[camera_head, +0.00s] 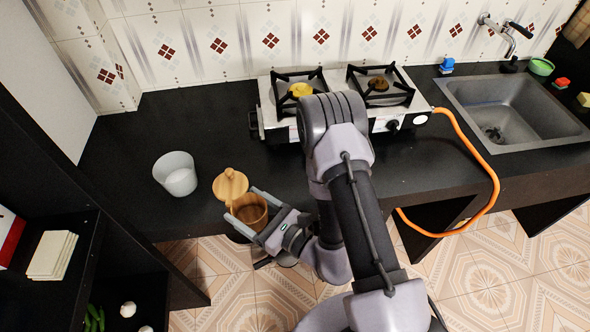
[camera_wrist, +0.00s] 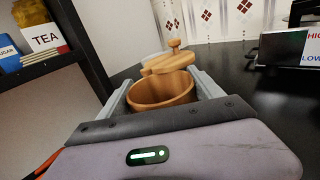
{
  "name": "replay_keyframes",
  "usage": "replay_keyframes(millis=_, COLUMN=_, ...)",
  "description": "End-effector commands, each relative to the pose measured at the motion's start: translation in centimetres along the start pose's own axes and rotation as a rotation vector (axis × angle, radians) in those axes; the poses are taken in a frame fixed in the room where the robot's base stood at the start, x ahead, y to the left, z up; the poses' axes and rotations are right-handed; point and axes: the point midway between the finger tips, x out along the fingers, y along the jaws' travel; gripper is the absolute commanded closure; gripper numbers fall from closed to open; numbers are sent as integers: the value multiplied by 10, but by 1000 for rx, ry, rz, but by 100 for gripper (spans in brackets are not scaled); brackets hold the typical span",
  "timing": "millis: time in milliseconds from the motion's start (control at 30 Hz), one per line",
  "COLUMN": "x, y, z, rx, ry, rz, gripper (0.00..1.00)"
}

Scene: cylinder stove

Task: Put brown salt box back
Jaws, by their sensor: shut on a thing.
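A brown round wooden box (camera_head: 252,207), open at the top, is at the front edge of the black counter, left of the stove. My gripper (camera_head: 243,204) is shut on it, with one finger on each side. In the wrist view the box (camera_wrist: 160,94) stands between the fingers, and I see into its dark inside. Its wooden lid (camera_head: 230,185) with a knob is off the opening, just behind the box; it also shows in the wrist view (camera_wrist: 172,62). I cannot tell whether box and lid touch. No salt label is visible.
A dark shelf (camera_head: 75,272) at the far left holds boxes; the wrist view shows a TEA jar (camera_wrist: 40,36) and a SUGAR box (camera_wrist: 8,54). The stove (camera_head: 283,118) is to the right, with an orange hose (camera_head: 470,150).

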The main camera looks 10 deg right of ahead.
Motion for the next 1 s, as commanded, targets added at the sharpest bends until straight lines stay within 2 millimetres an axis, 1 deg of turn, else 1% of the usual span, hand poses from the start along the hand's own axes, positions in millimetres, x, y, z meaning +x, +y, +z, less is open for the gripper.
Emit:
replay_keyframes(millis=67, x=-1, y=2, z=-2, rx=-1, ry=-2, rz=-3, gripper=81)
replay_keyframes(millis=133, x=7, y=-7, z=-2, rx=-7, ry=-7, rz=-5, gripper=81)
replay_keyframes(millis=267, x=37, y=-39, z=-4, rx=-12, ry=-8, rz=-7, gripper=81)
replay_keyframes(millis=400, x=72, y=-76, z=-10, rx=-11, ry=-8, rz=-8, gripper=81)
replay_keyframes(millis=500, x=92, y=-96, z=-13, rx=-10, ry=-6, rz=-8, gripper=81)
replay_keyframes(millis=567, x=100, y=-105, z=-14, rx=-8, ry=-6, rz=-8, gripper=81)
replay_keyframes(millis=667, x=107, y=-112, z=-16, rx=-5, ry=-4, rz=-7, gripper=81)
replay_keyframes(millis=867, x=107, y=-113, z=-50, rx=-3, ry=-3, rz=-7, gripper=81)
replay_keyframes(millis=900, x=107, y=-113, z=-52, rx=-3, ry=-3, rz=-7, gripper=81)
replay_keyframes(millis=1000, x=107, y=-113, z=-48, rx=-4, ry=-3, rz=-7, gripper=80)
